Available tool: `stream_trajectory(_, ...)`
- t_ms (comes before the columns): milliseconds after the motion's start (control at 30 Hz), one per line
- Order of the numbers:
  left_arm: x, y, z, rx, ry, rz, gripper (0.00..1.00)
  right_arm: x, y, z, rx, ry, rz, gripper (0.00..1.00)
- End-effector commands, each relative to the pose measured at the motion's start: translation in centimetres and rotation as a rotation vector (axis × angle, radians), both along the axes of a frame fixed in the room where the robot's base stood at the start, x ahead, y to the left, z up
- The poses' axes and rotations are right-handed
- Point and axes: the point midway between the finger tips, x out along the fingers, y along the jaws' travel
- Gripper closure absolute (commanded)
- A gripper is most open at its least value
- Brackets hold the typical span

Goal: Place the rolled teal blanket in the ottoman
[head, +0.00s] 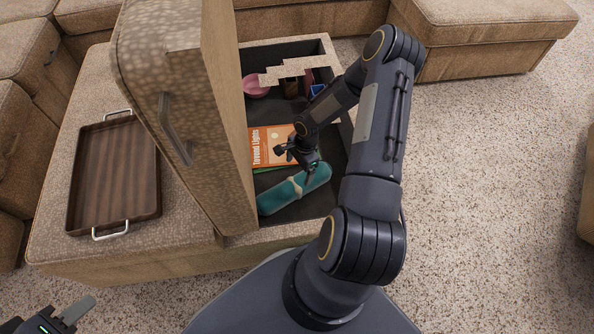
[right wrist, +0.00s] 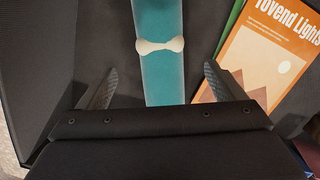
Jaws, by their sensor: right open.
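The rolled teal blanket (head: 295,190) with a pale tie lies inside the open ottoman (head: 262,234), near its front end, on the dark floor. In the right wrist view the blanket (right wrist: 162,82) runs between and beyond the spread fingers. My right gripper (head: 298,165) is over the blanket inside the ottoman; in the wrist view its fingers (right wrist: 158,88) are open, with a gap on each side of the roll. My left gripper (head: 62,318) is at the lower left corner, away from the ottoman; its jaws are only partly in view.
The ottoman's lid (head: 190,110) stands upright on the left. An orange book (head: 270,146) lies beside the blanket. A pink item (head: 254,86) and a blue one (head: 317,90) are further back. A wooden tray (head: 115,172) rests on the left top. Carpet at right is clear.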

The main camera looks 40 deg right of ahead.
Motion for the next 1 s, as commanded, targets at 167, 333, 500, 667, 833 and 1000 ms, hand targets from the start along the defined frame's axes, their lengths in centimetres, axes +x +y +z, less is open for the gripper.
stream_trajectory(167,0.0,0.0,0.2,0.0,0.0,0.0,0.64,0.6,-0.5,3.6,-0.033,-0.023,0.077,0.11)
stream_trajectory(333,0.0,0.0,0.2,0.0,0.0,0.0,0.64,1.0,-0.5,11.9,-0.108,-0.078,0.283,0.11)
stream_trajectory(500,0.0,0.0,0.1,0.0,0.0,0.0,0.64,-0.4,1.1,20.5,-0.169,-0.145,0.51,0.11)
stream_trajectory(667,0.0,0.0,0.1,0.0,0.0,0.0,0.64,-3.0,3.5,27.2,-0.206,-0.228,0.714,0.11)
stream_trajectory(833,0.0,0.0,0.1,0.0,0.0,0.0,0.64,-6.9,6.9,32.5,-0.228,-0.348,0.928,0.11)
stream_trajectory(1000,0.0,0.0,0.1,0.0,0.0,0.0,0.64,-11.2,10.6,35.8,-0.241,-0.506,1.145,0.11)
